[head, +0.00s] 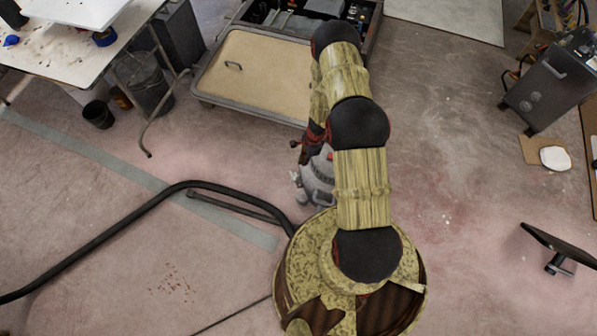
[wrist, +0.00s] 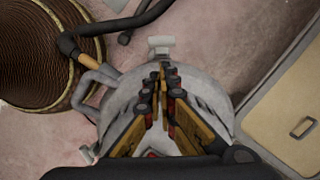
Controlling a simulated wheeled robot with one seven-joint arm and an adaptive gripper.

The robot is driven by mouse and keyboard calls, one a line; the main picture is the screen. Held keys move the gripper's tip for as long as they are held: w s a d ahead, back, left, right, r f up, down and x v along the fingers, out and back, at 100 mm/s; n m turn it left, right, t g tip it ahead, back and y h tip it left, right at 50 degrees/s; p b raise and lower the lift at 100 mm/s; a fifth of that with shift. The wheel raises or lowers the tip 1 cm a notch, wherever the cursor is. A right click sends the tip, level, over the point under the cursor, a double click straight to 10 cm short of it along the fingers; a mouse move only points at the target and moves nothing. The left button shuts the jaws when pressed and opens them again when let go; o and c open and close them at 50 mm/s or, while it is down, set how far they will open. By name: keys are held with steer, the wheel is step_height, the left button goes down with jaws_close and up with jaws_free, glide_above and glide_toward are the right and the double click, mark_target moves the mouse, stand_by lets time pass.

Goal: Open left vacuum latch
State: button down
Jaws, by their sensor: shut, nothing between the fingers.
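The vacuum (head: 318,185) is a grey canister on the floor, partly hidden behind my arm in the head view. In the wrist view its rounded grey body (wrist: 205,95) lies under my gripper (wrist: 163,72). A pale latch-like clip (wrist: 161,46) stands out at its top edge, just beyond my fingertips. Another pale clip (wrist: 88,152) shows at its lower left edge. I cannot tell which is the left latch, or whether either is open. My gripper's fingers are together and empty. Whether the fingertips touch the vacuum is unclear.
A wheeled case (head: 262,75) with a tan panel stands behind. A long black tube (head: 100,232) crosses the floor at left. Floor at right is mostly clear.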

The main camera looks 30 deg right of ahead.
mark_target(292, 177)
steer(key=f+b, duration=0.1)
steer(key=f, duration=0.2)
steer(key=a+f+b, duration=0.1)
steer(key=f, duration=0.2)
steer(key=a+f+b, duration=0.1)
steer(key=f, duration=0.2)
steer(key=shift+w+f, duration=0.25)
steer(key=shift+f, duration=0.15)
steer(key=shift+a, duration=0.1)
steer(key=shift+w+a+b, duration=0.1)
steer(key=shift+a+b, duration=0.2)
steer(key=shift+a, duration=0.05)
steer(key=shift+w+a, duration=0.1)
steer(key=shift+a, duration=0.25)
steer(key=shift+w+a+f+b, duration=0.1)
steer(key=shift+w+a+b, duration=0.05)
steer(key=shift+a+b, duration=0.35)
steer(key=shift+w+a+b, duration=0.1)
steer(key=shift+a+b, duration=0.15)
steer(key=shift+a, duration=0.35)
steer(key=w+a+f+h+b, duration=0.1)
steer(key=w+a+f+b, duration=0.1)
steer(key=a+f, duration=0.5)
steer(key=shift+w+a+f+b, duration=0.3)
steer(key=shift+a+b, duration=0.3)
steer(key=shift+a, duration=0.95)
